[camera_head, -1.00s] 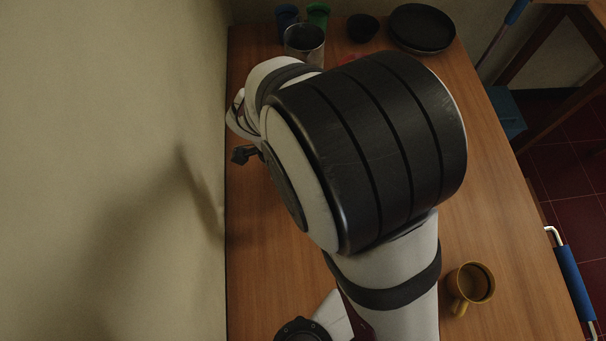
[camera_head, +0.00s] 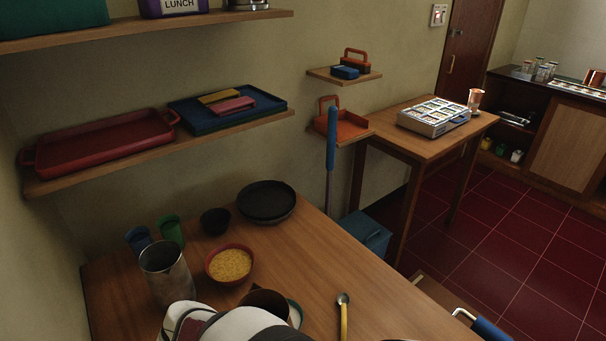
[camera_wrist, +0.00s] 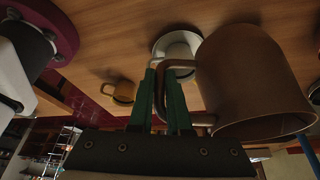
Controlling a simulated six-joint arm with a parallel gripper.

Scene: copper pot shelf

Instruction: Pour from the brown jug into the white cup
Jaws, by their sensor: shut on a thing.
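The brown jug (camera_wrist: 255,80) fills the right of the wrist view, where the picture is upside down with the table at the top. My gripper (camera_wrist: 165,80) has its green fingers shut on the jug's handle. The white cup (camera_wrist: 180,45) shows beyond the fingers and handle, on a pale saucer, partly covered by them. In the head view the brown jug (camera_head: 265,301) shows only its top, behind my arm at the bottom edge. A pale rim (camera_head: 296,314) shows just right of it; I cannot tell whether it is cup or saucer.
A metal canister (camera_head: 167,275), a red bowl of yellow grains (camera_head: 230,264), blue (camera_head: 138,239) and green (camera_head: 170,231) cups and a black pan (camera_head: 266,201) stand behind the jug. A spoon (camera_head: 343,318) lies to its right.

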